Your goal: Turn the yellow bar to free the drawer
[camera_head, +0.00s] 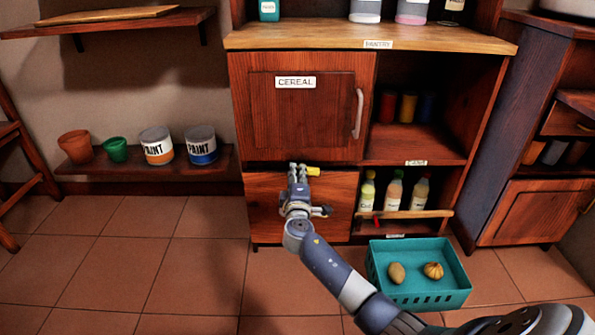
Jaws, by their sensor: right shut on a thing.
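The yellow bar (313,171) shows as a short yellow piece at the top edge of the drawer (337,218), just under the cereal door. Most of it is hidden by my gripper, so its angle is hard to tell. The drawer has a plain reddish wood front and sits closed, partly covered by my arm. My right gripper (301,172) is in front of the drawer's top edge, shut on the yellow bar, which sticks out to the right of the fingers. My left gripper is not in view.
The cereal door (307,112) above is closed, with a pale handle (358,114). Bottles (393,194) stand behind a wooden rail (405,214) to the right. A teal crate (420,296) holding two items is on the floor. The floor at left is clear.

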